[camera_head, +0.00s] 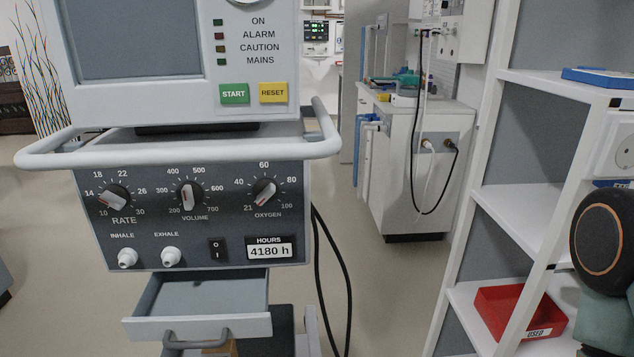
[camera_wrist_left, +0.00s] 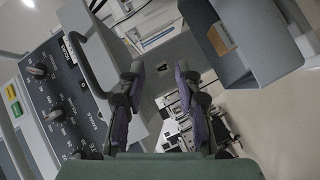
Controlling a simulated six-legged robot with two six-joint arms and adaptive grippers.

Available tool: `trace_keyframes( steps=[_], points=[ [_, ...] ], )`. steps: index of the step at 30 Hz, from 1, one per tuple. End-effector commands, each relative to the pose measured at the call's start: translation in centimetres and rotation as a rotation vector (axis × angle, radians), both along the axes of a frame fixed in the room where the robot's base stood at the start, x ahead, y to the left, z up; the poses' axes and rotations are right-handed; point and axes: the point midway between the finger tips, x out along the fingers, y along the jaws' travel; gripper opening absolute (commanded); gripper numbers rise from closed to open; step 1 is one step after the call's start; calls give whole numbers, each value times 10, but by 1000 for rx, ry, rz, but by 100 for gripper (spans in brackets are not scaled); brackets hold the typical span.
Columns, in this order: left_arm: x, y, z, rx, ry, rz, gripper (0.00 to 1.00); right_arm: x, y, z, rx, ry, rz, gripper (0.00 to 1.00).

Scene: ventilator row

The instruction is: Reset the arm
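My left gripper (camera_wrist_left: 160,70) shows in the left wrist view. Its two dark fingers with purple pads stand apart with nothing between them, so it is open. It is near the ventilator (camera_head: 195,210) with its knobs and green START and yellow RESET buttons; its knob panel (camera_wrist_left: 55,100) shows at the left of the wrist view. The left gripper is not in the head view. A dark joint with an orange ring (camera_head: 600,235) at the right edge of the head view looks like part of my right arm; my right gripper is not in view.
A grey drawer (camera_head: 200,325) stands pulled out below the panel. A grey bin-like part (camera_wrist_left: 275,45) is upper right in the wrist view. White shelves (camera_head: 515,215) with a red USED tray (camera_head: 500,318) stand right. Black cables (camera_head: 318,275) hang beside the ventilator; floor between is clear.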

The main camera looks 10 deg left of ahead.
Motion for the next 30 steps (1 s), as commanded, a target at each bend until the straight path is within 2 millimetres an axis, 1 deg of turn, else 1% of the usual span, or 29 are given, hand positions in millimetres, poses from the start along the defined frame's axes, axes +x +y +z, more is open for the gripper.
trace_keyframes(
  steps=[2,4,8,11,15,19,21,24,27,30],
  points=[
    [3,-10,-18,74,93,1,34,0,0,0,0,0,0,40],
    [2,-19,-34,142,183,-8,34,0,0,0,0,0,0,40],
    [-11,-41,-62,264,359,-62,34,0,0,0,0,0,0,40],
    [-30,-59,-80,356,499,-128,34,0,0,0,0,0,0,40],
    [-67,-82,-97,484,688,-244,34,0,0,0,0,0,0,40],
    [-105,-97,-103,594,841,-349,34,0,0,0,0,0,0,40],
    [-125,-102,-103,651,913,-401,34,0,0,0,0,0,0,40],
    [-149,-105,-100,730,997,-460,34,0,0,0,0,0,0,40],
    [-165,-107,-95,800,1045,-502,34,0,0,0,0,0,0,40],
    [-171,-111,-92,858,1045,-553,34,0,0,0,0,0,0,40]
  ],
)
